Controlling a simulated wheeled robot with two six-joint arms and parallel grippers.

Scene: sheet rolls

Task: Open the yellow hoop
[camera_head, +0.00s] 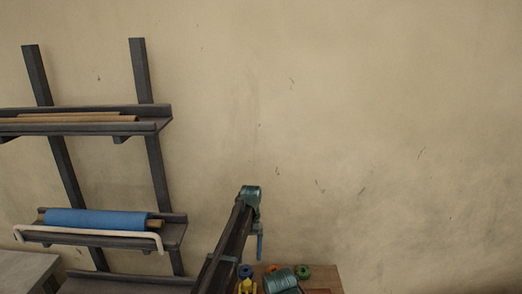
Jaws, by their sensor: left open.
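A pale cream, hoop-shaped bar (88,234) runs along the front of the lower rack shelf, with bent ends at left and right. It is the only hoop-like thing I see, and its yellow tint is faint. Behind it a blue sheet roll (95,220) lies on the shelf on a tan core. My left arm rises from the bottom middle to a teal joint. My left gripper (260,246) hangs down from there, open, seen nearly edge-on, well to the right of the bar and apart from it. My right gripper is not in view.
The dark lower shelf (172,236) and upper shelf (152,126) stand against a beige wall. Tan rolls (80,117) lie on the upper shelf. A brown table (326,276) at the bottom holds small colored items, including a green ring (303,271). A grey surface (25,268) is lower left.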

